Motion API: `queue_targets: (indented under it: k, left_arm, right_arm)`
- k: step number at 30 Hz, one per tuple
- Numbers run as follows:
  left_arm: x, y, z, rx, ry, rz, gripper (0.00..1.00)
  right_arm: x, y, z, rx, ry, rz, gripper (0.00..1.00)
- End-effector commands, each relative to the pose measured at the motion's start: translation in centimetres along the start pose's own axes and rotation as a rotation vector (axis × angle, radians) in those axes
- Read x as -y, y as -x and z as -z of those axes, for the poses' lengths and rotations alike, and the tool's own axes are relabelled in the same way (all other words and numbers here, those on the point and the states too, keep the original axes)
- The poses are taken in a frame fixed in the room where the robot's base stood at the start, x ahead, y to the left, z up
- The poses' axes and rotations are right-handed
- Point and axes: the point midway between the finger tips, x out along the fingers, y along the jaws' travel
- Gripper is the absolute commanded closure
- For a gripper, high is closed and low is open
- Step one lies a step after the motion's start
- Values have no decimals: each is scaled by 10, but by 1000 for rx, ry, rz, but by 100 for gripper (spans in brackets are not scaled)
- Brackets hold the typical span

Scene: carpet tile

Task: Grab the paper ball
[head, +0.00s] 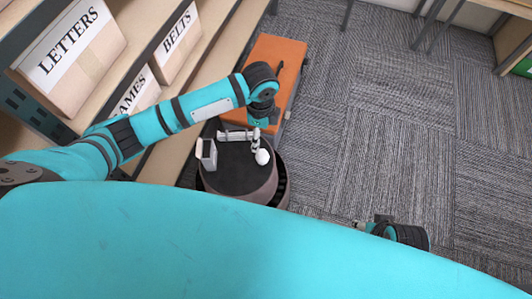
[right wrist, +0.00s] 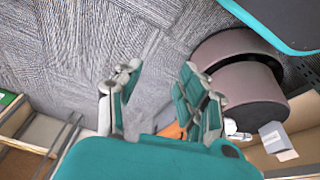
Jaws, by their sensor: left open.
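A small white rounded thing (head: 262,157), which looks like the paper ball, shows over the dark round surface in the head view. My left gripper (head: 257,142) points down just above and beside it; the jaws are open. I cannot tell whether the fingers touch it. My right gripper is open and empty in the right wrist view (right wrist: 158,100), its two fingers well apart over carpet. In the head view only part of my right arm's end (head: 400,234) shows at the lower right, away from the ball.
A pale open box (head: 207,153) and a low pale piece (head: 236,135) show near the ball. An orange-topped block (head: 277,62) stands behind. Shelves with labelled boxes (head: 75,55) line the left. Carpet (head: 365,120) is clear on the right.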

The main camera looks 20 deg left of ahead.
Motion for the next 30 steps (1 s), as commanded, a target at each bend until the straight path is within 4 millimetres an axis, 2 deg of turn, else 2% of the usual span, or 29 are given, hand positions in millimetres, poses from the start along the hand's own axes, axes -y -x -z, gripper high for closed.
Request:
queue_targets:
  k: [1,6,9,15,22,26,30]
  left_arm:
    - [-1,-13,0,1,2,-4,21]
    - [-1,-45,0,0,4,-3,21]
    - [-1,-68,1,0,4,-3,21]
    - [0,-100,0,-1,6,-1,21]
    - [0,-110,1,-2,4,1,21]
    - [1,-118,1,-1,5,0,21]
    - [1,-130,0,-1,5,-1,21]
  right_arm:
    - [0,9,2,-10,-1,-1,60]
    - [-2,44,3,-29,-3,-4,60]
    - [-2,58,0,-36,-3,-6,60]
    - [-1,42,2,-55,-2,-5,60]
    - [0,39,9,-91,-1,-3,60]
    - [2,37,29,-180,2,1,60]
    - [6,38,60,-322,7,9,60]
